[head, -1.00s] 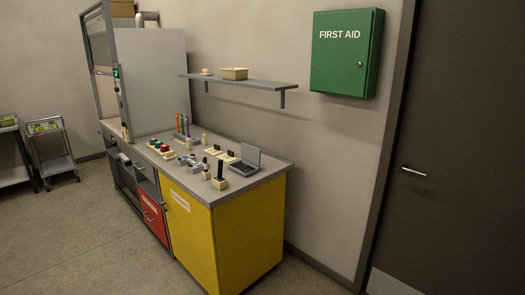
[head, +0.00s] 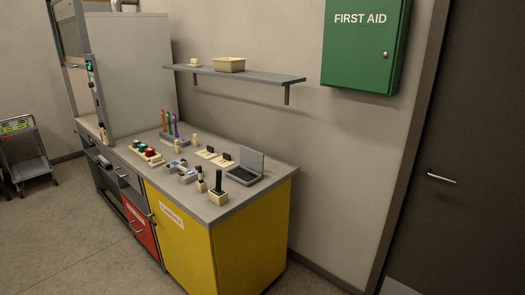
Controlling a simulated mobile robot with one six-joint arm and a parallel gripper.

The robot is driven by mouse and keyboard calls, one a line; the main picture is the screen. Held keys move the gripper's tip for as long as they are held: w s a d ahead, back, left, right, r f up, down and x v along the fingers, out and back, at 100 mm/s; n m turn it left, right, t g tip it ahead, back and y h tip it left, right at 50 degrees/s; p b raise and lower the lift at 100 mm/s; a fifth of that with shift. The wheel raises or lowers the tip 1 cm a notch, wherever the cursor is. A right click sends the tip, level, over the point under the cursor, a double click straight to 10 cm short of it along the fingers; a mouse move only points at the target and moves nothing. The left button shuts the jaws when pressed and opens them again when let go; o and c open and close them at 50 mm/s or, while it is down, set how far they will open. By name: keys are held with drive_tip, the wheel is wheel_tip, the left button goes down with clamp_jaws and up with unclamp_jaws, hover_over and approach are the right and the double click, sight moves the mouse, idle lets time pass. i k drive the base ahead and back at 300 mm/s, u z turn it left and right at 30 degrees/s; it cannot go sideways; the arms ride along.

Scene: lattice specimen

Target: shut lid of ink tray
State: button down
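The ink tray (head: 242,178) is a dark, shallow box near the right back of the grey bench top. Its grey lid (head: 251,161) stands open, tilted up at the back toward the wall. My gripper is not in view, and nothing touches the tray or the lid.
The bench (head: 225,209) has yellow and red fronts. A block with a black upright handle (head: 219,180) stands just in front of the tray. A shelf (head: 240,74) hangs above. Floor in front is clear.

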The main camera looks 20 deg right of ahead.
sight(251, 159)
drive_tip(key=u, duration=0.1)
drive_tip(key=i, duration=0.95)
drive_tip(key=u, duration=0.35)
